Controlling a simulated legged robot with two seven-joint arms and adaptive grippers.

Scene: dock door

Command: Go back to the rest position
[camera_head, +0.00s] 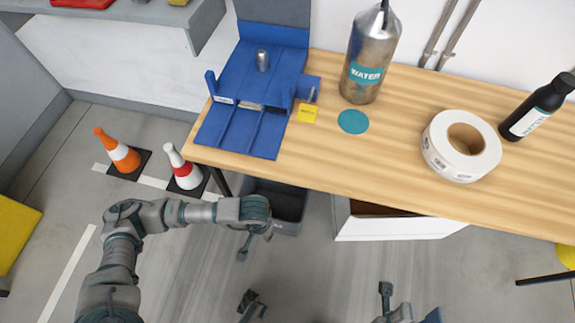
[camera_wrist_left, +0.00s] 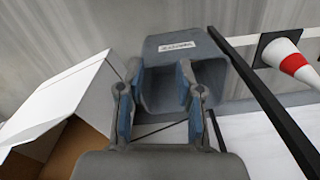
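My left gripper (camera_head: 256,245) hangs past the table's front edge, in front of the grey bin. In the left wrist view its two blue-padded fingers (camera_wrist_left: 158,82) stand apart with nothing between them. The labelled grey bin (camera_wrist_left: 165,45) shows behind them. My right gripper (camera_head: 410,308) is at the bottom edge of the head view, in front of the table and away from it. It is partly cut off, so its opening is unclear and no held thing shows.
The wooden table (camera_head: 300,165) carries a blue fixture (camera_head: 235,75), a WATER bottle (camera_head: 370,60), a label roll (camera_head: 461,146) and a black bottle (camera_head: 540,105). Below are the grey bin (camera_head: 285,203) and an open white box (camera_head: 395,227). Cones (camera_head: 118,152) stand left.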

